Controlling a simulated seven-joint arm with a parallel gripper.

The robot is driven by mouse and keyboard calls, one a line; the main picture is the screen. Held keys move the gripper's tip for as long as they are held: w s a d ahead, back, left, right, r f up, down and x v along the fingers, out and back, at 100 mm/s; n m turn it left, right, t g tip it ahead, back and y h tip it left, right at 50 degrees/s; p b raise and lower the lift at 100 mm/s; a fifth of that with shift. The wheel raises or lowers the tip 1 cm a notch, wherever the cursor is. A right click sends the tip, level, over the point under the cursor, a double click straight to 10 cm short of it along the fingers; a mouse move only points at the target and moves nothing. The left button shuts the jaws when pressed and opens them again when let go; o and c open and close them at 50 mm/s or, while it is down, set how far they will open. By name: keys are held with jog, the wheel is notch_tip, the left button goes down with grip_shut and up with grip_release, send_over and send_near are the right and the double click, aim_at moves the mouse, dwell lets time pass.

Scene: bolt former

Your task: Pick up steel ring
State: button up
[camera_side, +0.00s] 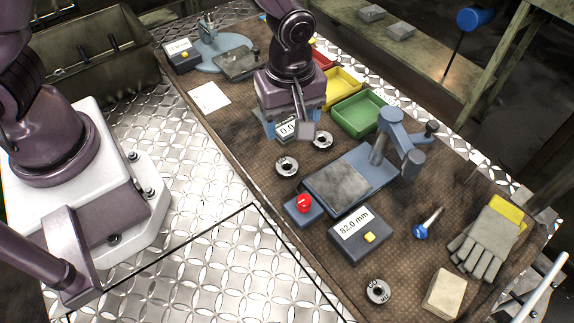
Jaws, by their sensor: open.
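Several steel rings lie on the brown work mat. One steel ring (322,139) lies just right of my gripper (293,128). A second steel ring (287,166) lies a little below my gripper in the picture. A third steel ring (378,291) lies near the front edge. The rings carry dark markings too small to read. My gripper points down, open, with no ring visible between its fingers.
A blue stand with a grey plate (342,184) stands right of the rings, beside a red button (304,203) and an "82.0 mm" readout box (358,236). Green (358,113) and yellow (342,84) trays sit behind. Gloves (482,243) and a blue-handled tool (427,223) lie at right.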

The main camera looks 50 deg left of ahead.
aim_at(290, 163)
notch_tip(290, 163, down, 12)
jog(key=shift+w+r, duration=0.1)
jog(key=c, duration=0.9)
